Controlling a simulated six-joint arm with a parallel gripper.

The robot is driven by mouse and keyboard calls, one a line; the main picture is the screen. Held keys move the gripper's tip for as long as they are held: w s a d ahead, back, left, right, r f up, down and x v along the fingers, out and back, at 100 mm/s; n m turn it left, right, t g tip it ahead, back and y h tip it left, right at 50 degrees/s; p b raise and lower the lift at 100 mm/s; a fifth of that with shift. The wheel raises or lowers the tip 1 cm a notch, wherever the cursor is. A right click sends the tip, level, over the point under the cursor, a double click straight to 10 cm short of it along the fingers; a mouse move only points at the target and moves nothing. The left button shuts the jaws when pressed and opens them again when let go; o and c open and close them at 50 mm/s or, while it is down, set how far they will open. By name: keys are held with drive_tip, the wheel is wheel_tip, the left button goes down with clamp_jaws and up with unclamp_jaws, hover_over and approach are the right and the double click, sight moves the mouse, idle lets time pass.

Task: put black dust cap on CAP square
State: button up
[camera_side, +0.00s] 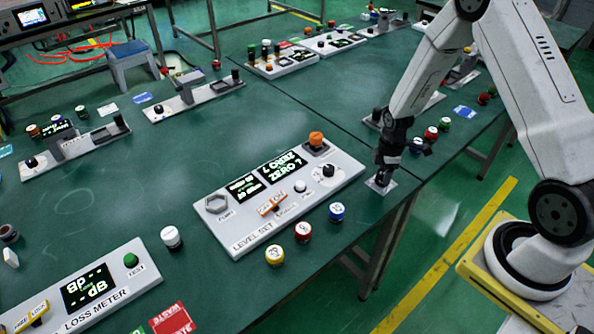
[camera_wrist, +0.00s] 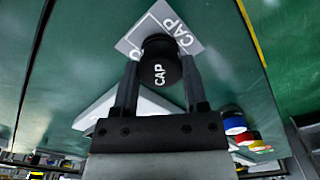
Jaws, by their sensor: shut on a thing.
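The black dust cap (camera_wrist: 160,72), marked CAP, is between the two fingers of my gripper (camera_wrist: 158,88) in the wrist view. My gripper is shut on it. The grey CAP square (camera_wrist: 191,40) lies flat on the green table, and the cap covers part of it in the wrist view. In the side view my gripper (camera_side: 384,178) points down at the CAP square (camera_side: 381,187), near the table's front edge. The cap is too small and dark there to tell whether it touches the square.
The level set panel (camera_side: 290,200) is just left of my gripper, with an orange knob (camera_side: 316,139) on its far corner. Blue (camera_side: 337,211), red (camera_side: 303,231) and yellow (camera_side: 275,255) caps stand along its front. The loss meter (camera_side: 88,288) is at the front left.

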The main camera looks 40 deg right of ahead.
drive_tip(key=shift+f, duration=0.3)
drive_tip(key=o, duration=1.2)
drive_tip(key=shift+o, duration=0.2)
drive_tip(key=shift+r, duration=0.15)
wheel_tip(320, 180, up, 12)
idle(0.6)
